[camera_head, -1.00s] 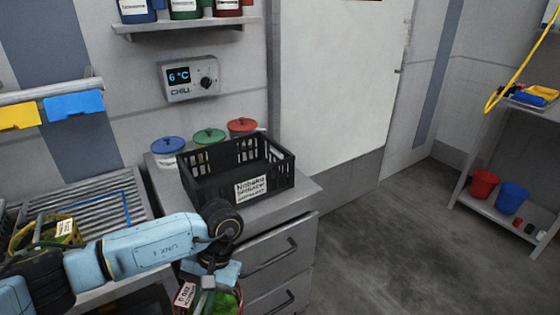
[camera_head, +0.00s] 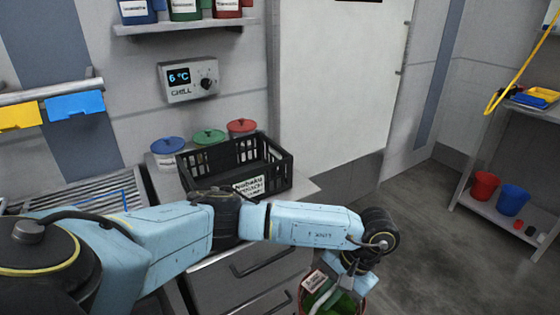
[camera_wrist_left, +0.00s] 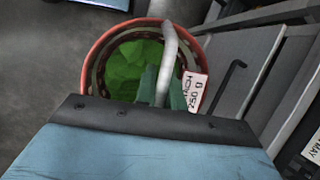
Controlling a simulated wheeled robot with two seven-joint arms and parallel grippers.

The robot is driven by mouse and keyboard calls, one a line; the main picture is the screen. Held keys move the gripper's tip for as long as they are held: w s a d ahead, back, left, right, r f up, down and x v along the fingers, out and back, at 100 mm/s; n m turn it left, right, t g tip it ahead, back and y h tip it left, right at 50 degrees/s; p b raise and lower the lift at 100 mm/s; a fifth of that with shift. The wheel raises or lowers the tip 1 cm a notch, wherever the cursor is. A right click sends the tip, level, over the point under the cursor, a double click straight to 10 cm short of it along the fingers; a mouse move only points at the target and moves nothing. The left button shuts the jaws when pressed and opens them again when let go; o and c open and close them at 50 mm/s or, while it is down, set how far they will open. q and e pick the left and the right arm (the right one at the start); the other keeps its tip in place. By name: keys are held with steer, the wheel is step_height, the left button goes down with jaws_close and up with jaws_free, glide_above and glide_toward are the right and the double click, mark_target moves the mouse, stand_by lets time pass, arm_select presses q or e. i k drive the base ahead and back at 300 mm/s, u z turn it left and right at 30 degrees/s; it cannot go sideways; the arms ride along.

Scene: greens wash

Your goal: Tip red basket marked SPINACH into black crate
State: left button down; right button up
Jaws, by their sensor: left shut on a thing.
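The red basket (camera_head: 345,303) shows at the bottom edge of the head view, partly cut off, with green leaves (camera_head: 328,300) inside and a white label. My left gripper (camera_head: 350,278) is above it, shut on its handle; the fingertips are hard to make out. In the left wrist view the basket (camera_wrist_left: 92,50) hangs upright around the leaves (camera_wrist_left: 135,68), with the pale handle (camera_wrist_left: 168,60) crossing the opening and part of the label reading "250 g". My right gripper is out of view.
Lidded tubs, blue (camera_head: 168,146), green (camera_head: 208,137) and red (camera_head: 242,126), stand behind the crate. Grey drawers (camera_head: 245,280) are below the counter. My left arm crosses in front of the counter. Open floor (camera_head: 430,240) lies to the right.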

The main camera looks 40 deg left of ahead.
mark_target(258, 178)
steer(key=z, duration=0.4)
steer(key=i, duration=2.6)
steer(key=u, duration=3.6)
steer(key=i, duration=0.5)
steer(key=z, duration=0.05)
